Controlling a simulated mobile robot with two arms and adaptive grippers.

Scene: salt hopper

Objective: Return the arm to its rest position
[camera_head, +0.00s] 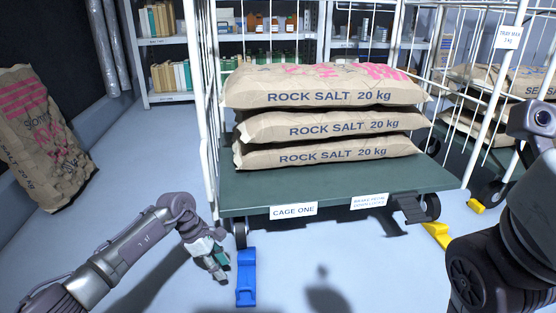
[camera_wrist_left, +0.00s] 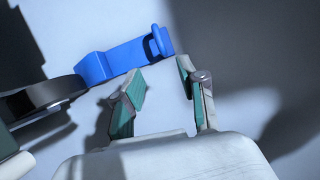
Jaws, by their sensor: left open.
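My left arm comes in from the left in the head view. Its gripper (camera_head: 217,262) hangs low over the floor, just left of a blue wheel chock (camera_head: 246,278). In the left wrist view the gripper (camera_wrist_left: 160,88) is open, with nothing between its green-padded fingers. The blue chock (camera_wrist_left: 112,62) lies just beyond the fingertips there, beside a dark caster wheel (camera_wrist_left: 45,98). In the head view the chock lies in front of the cage's front left caster (camera_head: 240,233). My right arm shows at the right edge; its gripper is out of view.
The white wire cage trolley has a green deck (camera_head: 340,190) labelled CAGE ONE, bearing three stacked rock salt bags (camera_head: 320,125). Yellow chocks (camera_head: 437,235) lie to the right. A paper sack (camera_head: 38,140) leans at the left wall. Shelves (camera_head: 168,60) stand behind. Floor at front centre is clear.

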